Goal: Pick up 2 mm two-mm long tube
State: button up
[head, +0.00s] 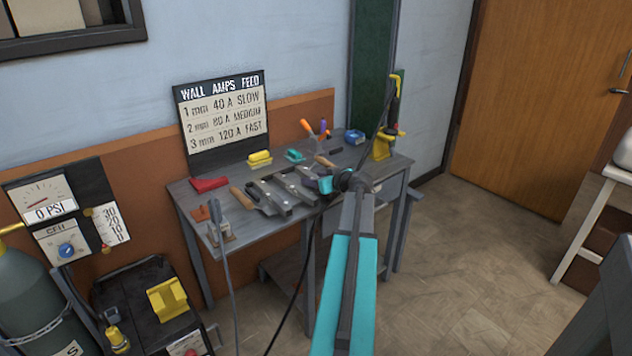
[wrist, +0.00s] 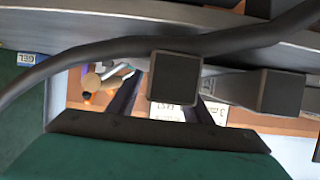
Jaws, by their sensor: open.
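Several grey metal tubes (head: 296,188) lie side by side on the grey workbench (head: 240,233). I cannot read from the head view which one is the 2 mm long tube. My gripper (head: 328,184) is at the right ends of these tubes, low over the bench, and partly hidden by my own arm. In the wrist view my gripper (wrist: 168,100) is open, with dark fingers. One dark square tube end (wrist: 175,78) shows between the fingers; I cannot tell if they touch it. A second tube end (wrist: 275,92) is to its right, with a small unreadable label beside it.
A chart (head: 223,115) of wall, amps and feed stands at the bench's back. A red block (head: 209,184), a yellow block (head: 259,159) and a tool cup (head: 317,142) are behind the tubes. A yellow torch stand (head: 382,146) is at right. A dark cable crosses the wrist view.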

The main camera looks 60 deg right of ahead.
dwell(0.4)
grip_shut()
jog(key=shift+r, duration=0.15)
